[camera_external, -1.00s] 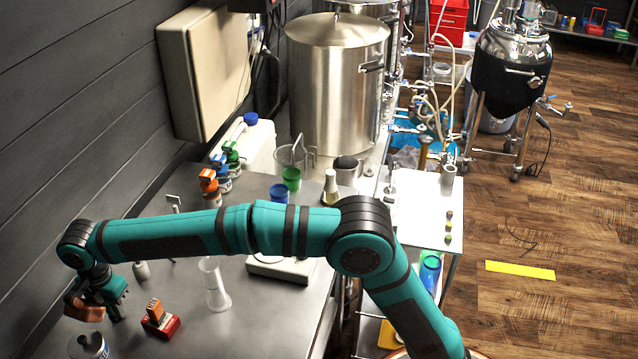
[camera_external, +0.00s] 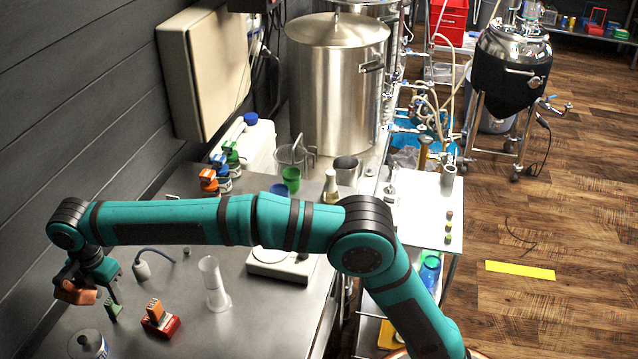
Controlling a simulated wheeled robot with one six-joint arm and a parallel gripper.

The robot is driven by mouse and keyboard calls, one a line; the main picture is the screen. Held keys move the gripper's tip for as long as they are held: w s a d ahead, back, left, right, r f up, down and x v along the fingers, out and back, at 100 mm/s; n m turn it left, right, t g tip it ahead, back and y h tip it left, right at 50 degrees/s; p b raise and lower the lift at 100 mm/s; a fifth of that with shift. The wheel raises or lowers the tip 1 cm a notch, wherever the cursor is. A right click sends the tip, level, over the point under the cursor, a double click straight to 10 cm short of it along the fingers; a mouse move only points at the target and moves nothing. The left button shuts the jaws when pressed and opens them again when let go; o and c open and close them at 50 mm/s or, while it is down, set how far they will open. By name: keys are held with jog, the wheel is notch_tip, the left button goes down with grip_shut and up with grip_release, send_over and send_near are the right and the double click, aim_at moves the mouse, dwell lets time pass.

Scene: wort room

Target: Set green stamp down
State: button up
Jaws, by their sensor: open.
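The green stamp (camera_external: 113,312) stands on the grey metal table at the lower left, to the left of a red block with an orange top. It is small in the view and its base is hard to make out. My gripper (camera_external: 95,295) is open, just above and to the left of the green stamp. They look apart, though the exact gap cannot be told from this angle.
The red block with the orange top (camera_external: 160,320) is to the right. A dark-topped can (camera_external: 88,345) stands in front. A clear cylinder (camera_external: 213,285), a white scale (camera_external: 280,262) and a corded probe (camera_external: 142,270) are nearby. Bare table (camera_external: 245,320) lies at right front.

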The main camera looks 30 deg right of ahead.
aim_at(110, 300)
jog(key=shift+r, duration=3.2)
jog(key=shift+w+d+r, duration=0.15)
jog(key=shift+w+d, duration=0.1)
jog(key=shift+d, duration=0.1)
jog(key=w+d+r+m+t+y, duration=0.1)
jog(key=w+d+r+m+t, duration=0.2)
jog(key=d, duration=1)
jog(key=w+d+r+m+t+y, duration=0.2)
jog(key=d+r+m, duration=0.3)
jog(key=d, duration=0.8)
jog(key=w+d+r+m+t+y, duration=0.1)
jog(key=w+d+r+m+t, duration=0.25)
jog(key=d, duration=0.85)
jog(key=s+d+f+m+t+h, duration=0.1)
jog(key=s+d+m+t, duration=0.2)
jog(key=d, duration=0.7)
jog(key=s+d+f+m+t+h, duration=0.1)
jog(key=s+d+m+t, duration=0.2)
jog(key=s+d+m, duration=0.4)
jog(key=s+d+f+m+t+h, duration=0.1)
jog(key=s+d+m, duration=0.4)
jog(key=s+d, duration=0.6)
jog(key=d+t+h, duration=0.1)
jog(key=d+t, duration=0.1)
jog(key=shift+d+f, duration=0.2)
jog(key=shift+d, duration=0.2)
jog(key=shift+s+m, duration=0.1)
jog(key=shift+m, duration=0.15)
